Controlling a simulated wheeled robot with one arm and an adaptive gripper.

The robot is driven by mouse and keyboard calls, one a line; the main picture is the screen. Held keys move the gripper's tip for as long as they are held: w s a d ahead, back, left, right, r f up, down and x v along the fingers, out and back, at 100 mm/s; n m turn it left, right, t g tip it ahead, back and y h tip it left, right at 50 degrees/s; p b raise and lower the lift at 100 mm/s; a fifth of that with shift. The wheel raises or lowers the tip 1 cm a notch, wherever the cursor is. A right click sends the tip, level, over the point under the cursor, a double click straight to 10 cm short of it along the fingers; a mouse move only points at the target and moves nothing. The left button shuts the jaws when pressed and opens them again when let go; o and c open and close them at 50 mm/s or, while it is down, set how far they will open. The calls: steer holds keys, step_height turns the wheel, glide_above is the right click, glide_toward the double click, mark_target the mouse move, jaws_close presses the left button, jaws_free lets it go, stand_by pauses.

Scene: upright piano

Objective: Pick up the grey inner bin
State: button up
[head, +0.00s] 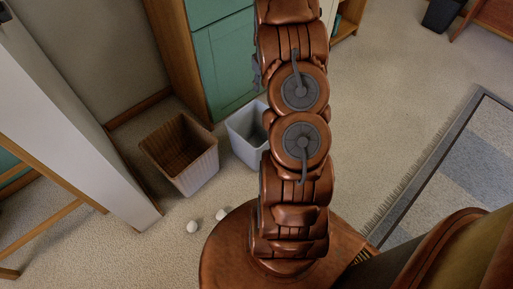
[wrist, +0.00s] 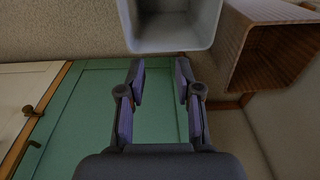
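The grey inner bin (head: 243,147) stands on the carpet in front of the green cabinet, just right of the wooden bin (head: 198,173). My arm hides part of its right side in the head view. In the wrist view the grey bin (wrist: 168,46) is at the top centre with its opening showing, and the wooden bin (wrist: 243,33) is to its right. My gripper (wrist: 160,68) is open and empty, its two fingertips apart just below the bin's near rim in the picture. I see no clear contact.
The green cabinet (head: 226,62) stands close behind the bins. A white panel (head: 62,110) is on the left. Two white crumpled balls (head: 192,226) lie on the carpet near my base. A rug (head: 465,165) lies right, and a dark bin (head: 441,14) stands far right.

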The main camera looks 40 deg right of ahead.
steer(key=shift+t, duration=0.3)
steer(key=d+f+b, duration=0.2)
steer(key=f, duration=0.5)
steer(key=d+f+b, duration=0.3)
steer(key=f, duration=0.4)
steer(key=d+f+b, duration=0.2)
steer(key=f, duration=0.6)
steer(key=shift+d+f+b, duration=0.1)
steer(key=shift+d+b, duration=0.05)
steer(key=shift+b, duration=0.2)
jaws_close()
